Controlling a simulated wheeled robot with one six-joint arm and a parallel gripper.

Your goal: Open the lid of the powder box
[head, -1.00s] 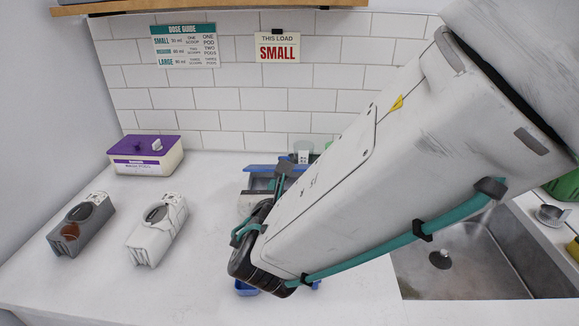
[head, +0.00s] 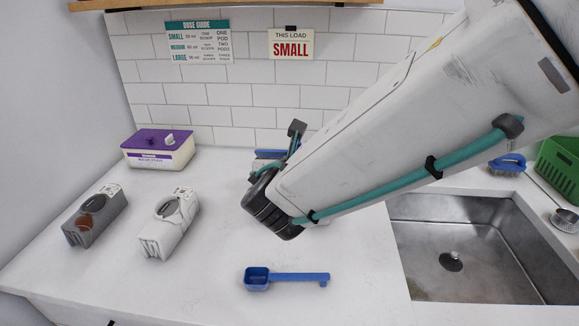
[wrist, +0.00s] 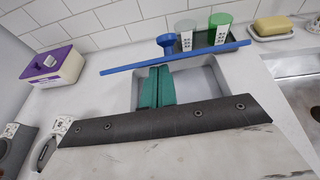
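The powder box (wrist: 208,76) is in the middle of the wrist view, a pale open-topped tub. Its blue lid (wrist: 215,50) shows as a thin, nearly edge-on strip along the far side, with a blue knob (wrist: 166,41) behind it. The lid looks raised, with the grey inside of the box visible below it. In the head view my arm hides most of the box, and only a bit of the blue lid (head: 270,153) shows. My gripper (wrist: 156,70) has its teal fingers together, over the box, with tips close to the lid; contact is unclear.
A purple-lidded box (head: 158,149) stands at the back left. A grey bottle (head: 95,216) and a white bottle (head: 167,224) lie in front of it. A blue scoop (head: 290,278) lies on the front counter. The sink (head: 465,250) is right. Cups (wrist: 219,28) stand behind the box.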

